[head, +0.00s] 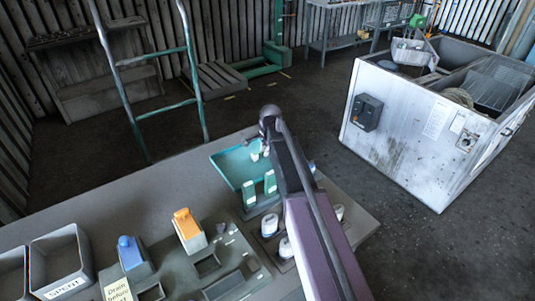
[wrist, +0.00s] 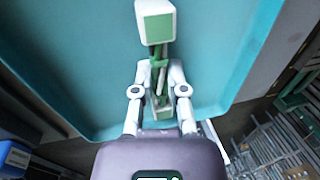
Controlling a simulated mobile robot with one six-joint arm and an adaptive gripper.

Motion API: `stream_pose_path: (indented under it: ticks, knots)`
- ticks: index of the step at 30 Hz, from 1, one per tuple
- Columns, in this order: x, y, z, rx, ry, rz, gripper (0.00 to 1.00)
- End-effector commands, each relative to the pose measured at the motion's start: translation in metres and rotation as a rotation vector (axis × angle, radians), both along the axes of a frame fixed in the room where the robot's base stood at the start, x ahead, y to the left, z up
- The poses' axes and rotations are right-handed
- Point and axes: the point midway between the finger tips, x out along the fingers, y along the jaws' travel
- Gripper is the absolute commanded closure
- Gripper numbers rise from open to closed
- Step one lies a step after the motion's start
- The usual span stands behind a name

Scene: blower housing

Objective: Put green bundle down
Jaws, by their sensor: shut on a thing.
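My gripper (wrist: 157,78) is shut on the green bundle (wrist: 156,26), which shows in the wrist view as a white-edged block with a green face beyond the fingertips. A teal tray (wrist: 85,70) fills the background behind it. In the head view the teal tray (head: 228,160) is at the back edge of the bench, and my gripper (head: 260,150) is over it. The held bundle is mostly hidden there by my arm. I cannot tell whether it touches the tray.
White-topped round parts (head: 269,225), an orange-topped block (head: 187,226), a blue-topped block (head: 130,252) and a SPENT bin (head: 60,262) are on the bench. A white housing (head: 415,135) stands at the right.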

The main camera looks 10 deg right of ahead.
Motion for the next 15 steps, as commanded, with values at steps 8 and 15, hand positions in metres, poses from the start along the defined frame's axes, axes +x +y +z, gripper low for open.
stream_pose_path:
  ticks: [8,15]
  knots:
    - [0.0001,-0.0001,-0.0001,0.000,0.000,0.000,1.00]
    - [0.0000,-0.0001,-0.0043,0.000,0.000,0.000,0.79]
